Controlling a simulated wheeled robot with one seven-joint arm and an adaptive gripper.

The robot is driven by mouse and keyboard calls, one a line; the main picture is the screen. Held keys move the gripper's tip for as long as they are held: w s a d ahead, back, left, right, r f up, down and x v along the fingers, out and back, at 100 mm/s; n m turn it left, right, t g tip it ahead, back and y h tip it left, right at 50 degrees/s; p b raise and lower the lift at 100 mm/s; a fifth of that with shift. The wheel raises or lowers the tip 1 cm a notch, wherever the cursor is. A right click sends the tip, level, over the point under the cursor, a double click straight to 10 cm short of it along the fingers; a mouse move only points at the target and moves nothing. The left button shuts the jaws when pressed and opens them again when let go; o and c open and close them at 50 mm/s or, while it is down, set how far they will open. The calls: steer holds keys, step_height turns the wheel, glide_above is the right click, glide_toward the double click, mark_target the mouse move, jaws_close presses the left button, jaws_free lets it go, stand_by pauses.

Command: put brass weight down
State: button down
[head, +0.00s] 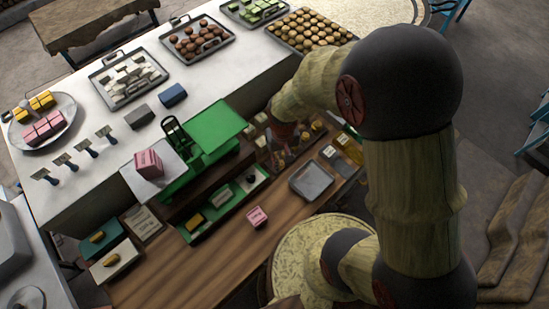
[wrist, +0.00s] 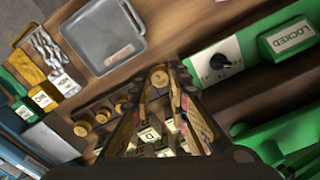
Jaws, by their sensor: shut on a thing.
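My gripper (wrist: 160,82) is shut on a small round brass weight (wrist: 158,77), which shows between the fingertips in the wrist view. In the head view my gripper (head: 283,155) points down over the wooden counter, between the green scale and a grey tray; the held weight is hard to make out there. Other brass weights (wrist: 83,127) stand in a row beside my gripper in the wrist view. From this angle I cannot tell whether the held weight touches the surface below. Labelled pieces (wrist: 150,134) show between and behind the fingers.
The green scale (head: 212,128) carries a pink block (head: 148,162) on its plate. The grey tray (head: 311,192) looks empty apart from a small label. A green panel with a black knob (wrist: 218,61) and a "LOCKED" block (wrist: 292,38) are close by. Another pink block (head: 257,216) sits on the wood.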

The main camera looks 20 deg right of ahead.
steer(key=w+f, duration=0.6)
steer(key=shift+f, duration=1.7)
steer(key=shift+f, duration=0.25)
steer(key=c, duration=1.7)
jaws_free()
steer(key=shift+r, duration=0.1)
steer(key=shift+r, duration=0.1)
